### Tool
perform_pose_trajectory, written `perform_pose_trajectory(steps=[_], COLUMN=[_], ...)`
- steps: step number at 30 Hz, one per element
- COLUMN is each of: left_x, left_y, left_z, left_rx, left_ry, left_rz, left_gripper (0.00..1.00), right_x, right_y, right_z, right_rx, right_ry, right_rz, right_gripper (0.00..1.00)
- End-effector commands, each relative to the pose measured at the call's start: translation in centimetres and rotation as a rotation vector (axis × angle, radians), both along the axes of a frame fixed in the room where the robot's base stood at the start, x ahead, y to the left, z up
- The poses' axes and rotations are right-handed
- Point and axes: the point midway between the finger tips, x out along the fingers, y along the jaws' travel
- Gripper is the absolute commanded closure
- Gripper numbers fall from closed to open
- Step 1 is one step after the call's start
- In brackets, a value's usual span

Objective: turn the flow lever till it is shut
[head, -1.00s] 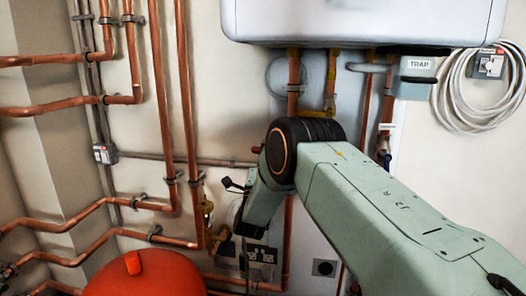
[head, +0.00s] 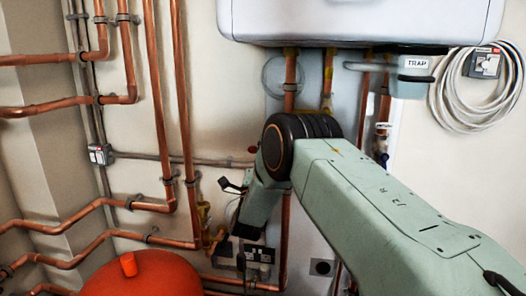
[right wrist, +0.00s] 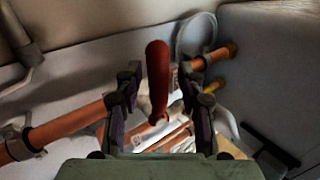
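In the right wrist view a red lever handle (right wrist: 158,75) stands upright between the fingers of my right gripper (right wrist: 161,92). The two dark fingers are apart, one on each side of the handle, with a gap visible on both sides. The lever's lower end is near a copper pipe behind the gripper; its pivot is not clear. In the head view my right arm hides much of this area. A small reddish tip (head: 253,149) shows beside the arm's dark joint; I cannot tell if it is the lever. My left gripper is not in view.
A white boiler (head: 360,22) hangs above, with copper pipes (head: 290,80) below it. A grey box marked TRAP (head: 411,78) and a coiled hose (head: 447,95) are at right. A red tank (head: 150,275) stands lower left. More pipes (head: 160,100) run along the left wall.

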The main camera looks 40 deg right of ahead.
Motion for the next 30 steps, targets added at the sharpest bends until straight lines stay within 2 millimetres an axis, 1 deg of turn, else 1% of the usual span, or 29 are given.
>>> perform_pose_trajectory(steps=[5, 8, 11, 21, 24, 30], left_x=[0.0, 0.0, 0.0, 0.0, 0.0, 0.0], left_y=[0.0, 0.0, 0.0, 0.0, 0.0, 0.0], left_z=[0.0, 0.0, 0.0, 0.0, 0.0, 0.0], left_rx=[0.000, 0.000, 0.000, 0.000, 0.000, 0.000], left_ry=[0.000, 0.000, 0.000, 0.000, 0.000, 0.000], left_rz=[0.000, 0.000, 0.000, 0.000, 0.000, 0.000], left_gripper=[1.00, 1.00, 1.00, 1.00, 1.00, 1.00], right_x=[0.1, -0.2, -0.9, -4.3, -5.0, -5.8], right_y=[0.1, 0.5, 1.4, 5.8, 6.7, 7.5], right_z=[0.0, -0.4, -1.3, -5.3, -6.2, -7.0], right_rx=[0.000, 0.000, 0.000, 0.000, 0.000, 0.002], right_ry=[0.000, 0.001, 0.004, 0.006, 0.006, 0.003], right_rz=[0.000, 0.002, 0.002, 0.003, 0.002, 0.000], right_gripper=[0.61, 0.61, 0.61, 0.61, 0.61, 0.61])
